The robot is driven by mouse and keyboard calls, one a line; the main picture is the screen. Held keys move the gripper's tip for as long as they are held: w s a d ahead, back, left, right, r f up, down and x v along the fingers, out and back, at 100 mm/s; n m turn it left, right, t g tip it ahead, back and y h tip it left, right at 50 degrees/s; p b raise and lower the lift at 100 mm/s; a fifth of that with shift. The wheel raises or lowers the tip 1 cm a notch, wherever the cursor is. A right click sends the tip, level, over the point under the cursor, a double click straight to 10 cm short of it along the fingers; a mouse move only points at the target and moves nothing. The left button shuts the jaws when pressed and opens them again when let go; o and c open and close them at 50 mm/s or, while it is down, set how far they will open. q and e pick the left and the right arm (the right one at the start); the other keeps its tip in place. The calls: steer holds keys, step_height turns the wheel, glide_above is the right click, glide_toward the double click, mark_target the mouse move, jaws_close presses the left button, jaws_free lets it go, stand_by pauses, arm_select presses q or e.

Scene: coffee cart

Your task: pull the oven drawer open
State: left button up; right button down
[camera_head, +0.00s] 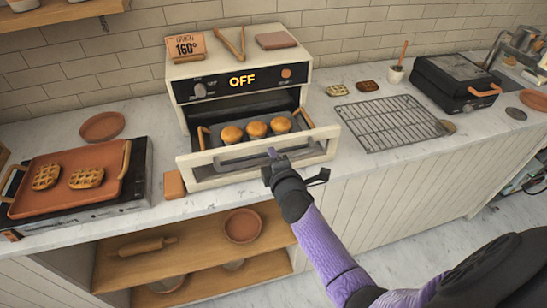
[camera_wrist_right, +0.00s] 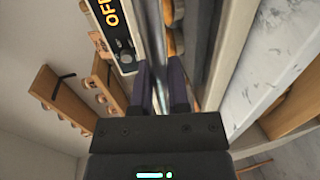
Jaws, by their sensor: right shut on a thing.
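The cream oven (camera_head: 240,60) stands on the counter against the tiled wall, its display reading OFF. Its drawer (camera_head: 205,178) sticks out at the front, with a tray of several round buns (camera_head: 256,129) showing inside. A grey bar handle (camera_head: 238,159) runs across the drawer front. My right gripper (camera_head: 270,160) is at the right part of this handle. In the right wrist view its dark fingers (camera_wrist_right: 161,88) are shut on the metal bar (camera_wrist_right: 152,40). The fingers hide the gripped part of the bar. My left gripper is not in view.
A tray with two waffles (camera_head: 68,185) lies at the left. A small terracotta block (camera_head: 174,184) sits beside the drawer's left corner. A wire rack (camera_head: 390,122) and a black press (camera_head: 455,82) are at the right. Open shelves (camera_head: 190,243) lie below the counter.

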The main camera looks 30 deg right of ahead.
steer(key=shift+s, duration=0.15)
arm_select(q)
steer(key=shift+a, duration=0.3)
arm_select(e)
steer(key=c, duration=0.6)
jaws_free()
steer(key=shift+c, duration=0.2)
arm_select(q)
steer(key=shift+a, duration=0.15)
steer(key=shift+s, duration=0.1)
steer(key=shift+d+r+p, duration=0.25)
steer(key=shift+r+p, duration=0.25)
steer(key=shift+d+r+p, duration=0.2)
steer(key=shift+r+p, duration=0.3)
arm_select(e)
steer(key=v, duration=1)
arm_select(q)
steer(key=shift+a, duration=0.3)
